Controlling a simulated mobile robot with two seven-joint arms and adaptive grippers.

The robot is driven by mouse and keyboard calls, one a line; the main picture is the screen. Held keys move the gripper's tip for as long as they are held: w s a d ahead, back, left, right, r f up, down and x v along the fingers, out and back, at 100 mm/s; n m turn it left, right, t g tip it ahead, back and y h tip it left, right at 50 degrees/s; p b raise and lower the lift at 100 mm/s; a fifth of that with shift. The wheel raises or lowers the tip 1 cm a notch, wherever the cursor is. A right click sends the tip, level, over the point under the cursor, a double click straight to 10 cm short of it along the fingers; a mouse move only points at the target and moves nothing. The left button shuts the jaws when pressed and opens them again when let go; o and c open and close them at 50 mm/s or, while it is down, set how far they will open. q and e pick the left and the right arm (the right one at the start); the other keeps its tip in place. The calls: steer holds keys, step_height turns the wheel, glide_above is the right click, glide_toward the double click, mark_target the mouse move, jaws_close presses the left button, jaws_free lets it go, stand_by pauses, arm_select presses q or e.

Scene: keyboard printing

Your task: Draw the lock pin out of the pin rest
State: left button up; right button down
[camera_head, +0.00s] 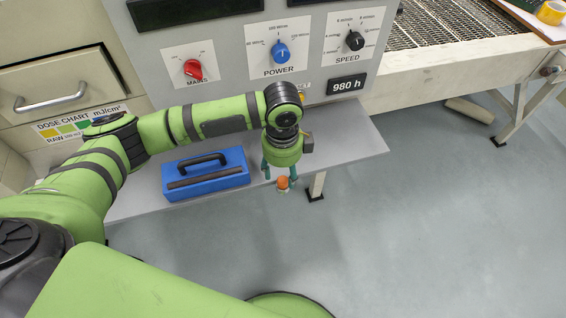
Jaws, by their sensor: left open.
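A small orange knob (282,181), which looks like the head of the lock pin, shows below my left wrist near the front edge of the grey shelf. A small pale piece under it may be the pin rest; it is too small to tell. My left gripper (280,178) points down with its teal fingers apart, one on each side of the orange knob. Whether the fingers touch it cannot be seen. The pin's shaft is hidden. My right gripper is out of view.
A blue box with a black handle (204,183) stands on the grey shelf (345,141), left of the gripper. Behind is a panel with a red MAINS knob (193,69), a blue POWER knob (280,52) and a black SPEED knob (354,40). A mesh conveyor (450,22) is at right.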

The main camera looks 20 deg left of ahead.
mark_target(283, 180)
arm_select(q)
steer(key=shift+f, duration=2)
jaws_close()
steer(key=shift+r+p, duration=3.3)
steer(key=shift+p, duration=0.75)
step_height(283, 180, up, 4)
steer(key=p, duration=0.5)
